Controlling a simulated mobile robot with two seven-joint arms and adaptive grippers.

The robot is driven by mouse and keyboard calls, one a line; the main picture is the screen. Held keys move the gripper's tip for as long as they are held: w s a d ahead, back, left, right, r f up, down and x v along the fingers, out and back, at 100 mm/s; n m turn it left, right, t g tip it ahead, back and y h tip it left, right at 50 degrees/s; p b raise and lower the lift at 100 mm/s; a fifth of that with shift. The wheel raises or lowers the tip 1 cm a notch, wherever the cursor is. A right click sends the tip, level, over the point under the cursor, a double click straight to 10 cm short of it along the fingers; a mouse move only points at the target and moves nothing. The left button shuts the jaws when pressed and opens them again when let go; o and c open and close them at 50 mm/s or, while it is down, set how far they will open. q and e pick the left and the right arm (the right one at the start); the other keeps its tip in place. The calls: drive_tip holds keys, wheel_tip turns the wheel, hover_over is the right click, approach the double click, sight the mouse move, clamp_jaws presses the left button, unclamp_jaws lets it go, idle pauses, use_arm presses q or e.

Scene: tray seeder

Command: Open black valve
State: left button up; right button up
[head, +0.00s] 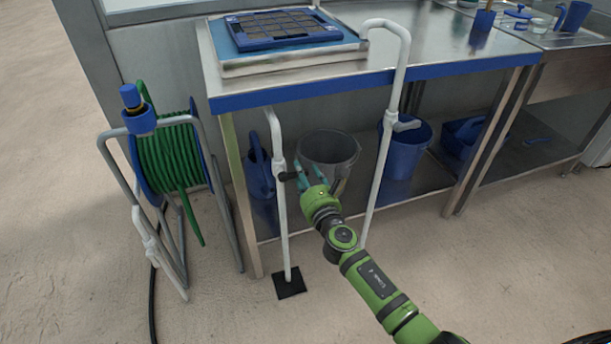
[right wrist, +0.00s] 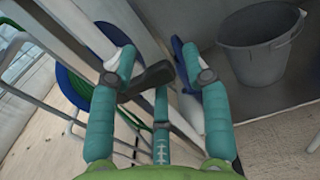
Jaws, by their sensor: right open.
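The black valve handle (head: 287,176) sits on the side of a thin white standpipe (head: 281,215) that rises from a black square foot (head: 289,283). My right gripper (head: 308,172) is open, just right of the handle, with its teal fingers pointing towards the pipe. In the right wrist view the black handle (right wrist: 148,80) lies in the space between the fingertips of the gripper (right wrist: 158,68). I cannot tell whether a finger touches it. Part of the handle is hidden behind the left finger. My left gripper is not in view.
A green hose reel (head: 170,155) stands left of the pipe. A steel table with a blue edge (head: 370,83) is behind, with a grey bucket (head: 329,150) and blue bucket (head: 405,150) on its lower shelf. A taller white pipe (head: 382,165) rises to the right. The front floor is mostly clear.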

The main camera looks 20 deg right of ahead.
clamp_jaws()
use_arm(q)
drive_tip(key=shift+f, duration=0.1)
